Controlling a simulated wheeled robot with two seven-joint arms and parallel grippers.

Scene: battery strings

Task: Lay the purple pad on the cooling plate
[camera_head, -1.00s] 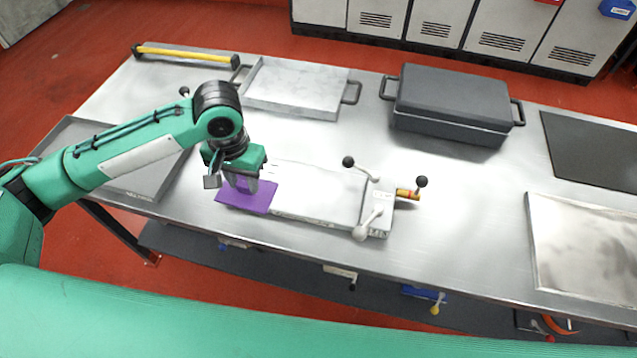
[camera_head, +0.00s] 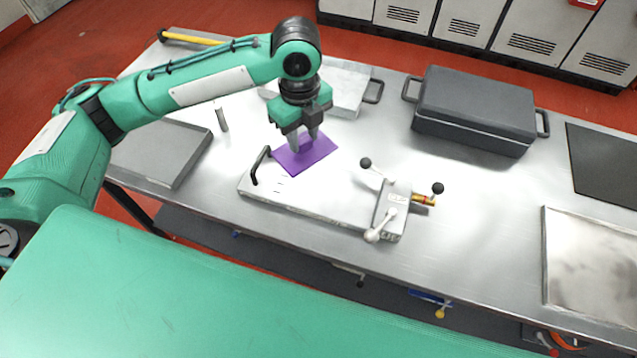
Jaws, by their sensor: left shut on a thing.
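The purple pad (camera_head: 318,158) is a thin flat square, below my left gripper (camera_head: 304,142), whose fingers are shut on it. The pad shows over the far left part of a long, pale metal plate (camera_head: 315,207), which looks like the cooling plate. It hides part of that plate's far edge. I cannot tell how high the pad is above it. The plate has a black handle (camera_head: 259,165) at its left end and a clamp block (camera_head: 391,210) with ball-ended levers at its right end. My right gripper is not in view.
A shallow silver tray (camera_head: 350,88) is behind my left gripper. A dark lidded case (camera_head: 475,105) stands at the back right. A grey tray (camera_head: 165,150) lies at the left and a yellow-handled tool (camera_head: 192,38) at the far left.

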